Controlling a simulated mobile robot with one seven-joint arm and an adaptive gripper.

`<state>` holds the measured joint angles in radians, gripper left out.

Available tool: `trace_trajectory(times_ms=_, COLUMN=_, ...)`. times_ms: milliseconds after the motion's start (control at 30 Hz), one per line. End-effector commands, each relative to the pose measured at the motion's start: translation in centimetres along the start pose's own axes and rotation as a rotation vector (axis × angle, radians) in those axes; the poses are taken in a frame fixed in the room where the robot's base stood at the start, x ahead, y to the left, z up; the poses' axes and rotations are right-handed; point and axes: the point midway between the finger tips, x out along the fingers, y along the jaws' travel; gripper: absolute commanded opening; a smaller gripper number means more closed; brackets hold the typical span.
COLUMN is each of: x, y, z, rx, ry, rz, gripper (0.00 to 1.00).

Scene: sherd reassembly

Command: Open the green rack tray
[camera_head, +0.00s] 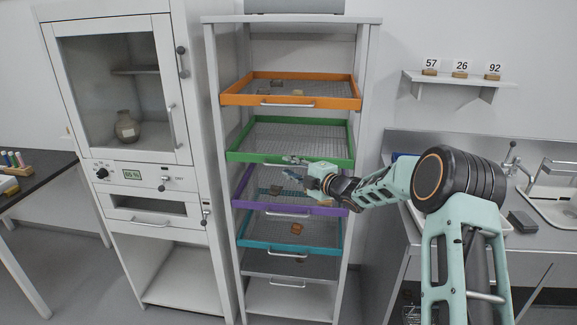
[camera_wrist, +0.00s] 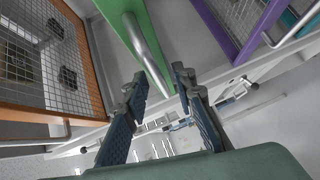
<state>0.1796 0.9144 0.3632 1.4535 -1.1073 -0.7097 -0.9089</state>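The green tray (camera_head: 335,160) sits in the rack below the orange tray, with a wire mesh floor that looks empty. Its front also shows in the wrist view (camera_wrist: 127,33). Its metal bar handle (camera_wrist: 147,48) runs toward the gap between my fingertips in the wrist view. My gripper (camera_head: 292,167) is at the green tray's front, level with its lower edge, and hides part of the handle in the head view. In the wrist view my gripper (camera_wrist: 160,82) is open, one finger on each side of the handle's line. I cannot tell whether the fingers touch it.
The orange tray (camera_head: 345,104) is above, and the purple tray (camera_head: 330,211) and teal tray (camera_head: 330,255) are below, some holding sherds. A white cabinet (camera_head: 185,75) with a glass door stands left. A sink counter (camera_head: 395,142) and small shelf (camera_head: 458,77) are right.

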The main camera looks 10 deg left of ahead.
Motion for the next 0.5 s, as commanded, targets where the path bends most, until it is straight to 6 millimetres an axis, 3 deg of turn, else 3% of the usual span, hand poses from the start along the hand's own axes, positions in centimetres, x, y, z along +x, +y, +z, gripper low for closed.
trace_trajectory(times_ms=433, x=1.15, y=-0.02, z=-0.01, rx=0.0, ry=0.0, rz=0.0, gripper=0.25)
trace_trajectory(times_ms=500, x=1.14, y=-0.01, z=-0.01, rx=0.0, ry=0.0, rz=0.0, gripper=0.19)
